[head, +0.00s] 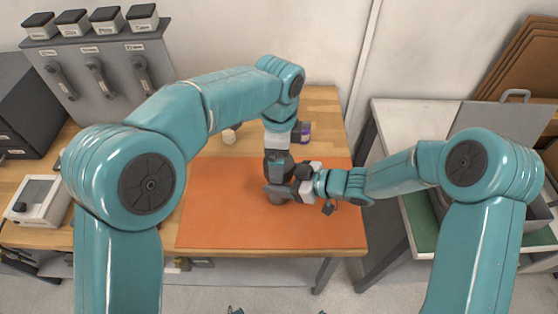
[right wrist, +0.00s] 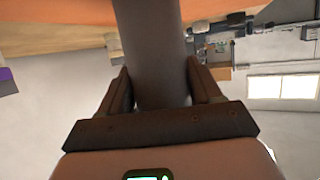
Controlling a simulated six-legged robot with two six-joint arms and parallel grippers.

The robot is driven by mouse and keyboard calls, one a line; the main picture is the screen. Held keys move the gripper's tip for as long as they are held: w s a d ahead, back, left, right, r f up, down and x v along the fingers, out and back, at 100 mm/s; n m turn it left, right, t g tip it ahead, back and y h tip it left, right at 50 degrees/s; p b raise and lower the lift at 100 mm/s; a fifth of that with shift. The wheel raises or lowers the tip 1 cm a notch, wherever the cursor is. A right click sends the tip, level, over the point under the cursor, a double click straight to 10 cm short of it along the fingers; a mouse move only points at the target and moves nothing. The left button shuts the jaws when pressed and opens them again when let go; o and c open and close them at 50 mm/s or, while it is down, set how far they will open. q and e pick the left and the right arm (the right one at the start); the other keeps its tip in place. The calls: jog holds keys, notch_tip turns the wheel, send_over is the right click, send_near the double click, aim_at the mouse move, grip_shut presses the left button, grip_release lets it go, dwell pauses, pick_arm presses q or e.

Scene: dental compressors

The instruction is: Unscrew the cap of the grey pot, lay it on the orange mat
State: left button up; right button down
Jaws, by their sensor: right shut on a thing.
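The orange mat (head: 225,215) covers the front of the wooden table. The grey pot stands on the mat near its middle; in the head view mostly its lower part (head: 278,200) shows below my grippers. My right gripper (head: 282,191) reaches in from the right and is shut on the pot. In the right wrist view, the two fingers (right wrist: 160,90) press on both sides of the grey pot (right wrist: 155,45). My left gripper (head: 278,175) points straight down over the pot's top. Its fingertips and the cap are hidden, so I cannot tell whether it is open or shut.
A purple-labelled bottle (head: 305,132) stands behind the grippers, and a small pale object (head: 229,136) lies behind the mat. A white device (head: 38,200) sits at the left. The mat's left and front parts are clear. A side table (head: 400,125) stands to the right.

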pick_arm(q)
jog(key=shift+r, duration=0.6)
jog(key=shift+c, duration=0.3)
notch_tip(320, 180, up, 2)
jog(key=m, duration=0.3)
jog(key=shift+r, duration=0.25)
notch_tip(320, 180, down, 8)
jog(key=shift+r, duration=0.15)
jog(key=c, duration=1)
jog(key=n, duration=0.3)
jog(key=shift+c, duration=0.3)
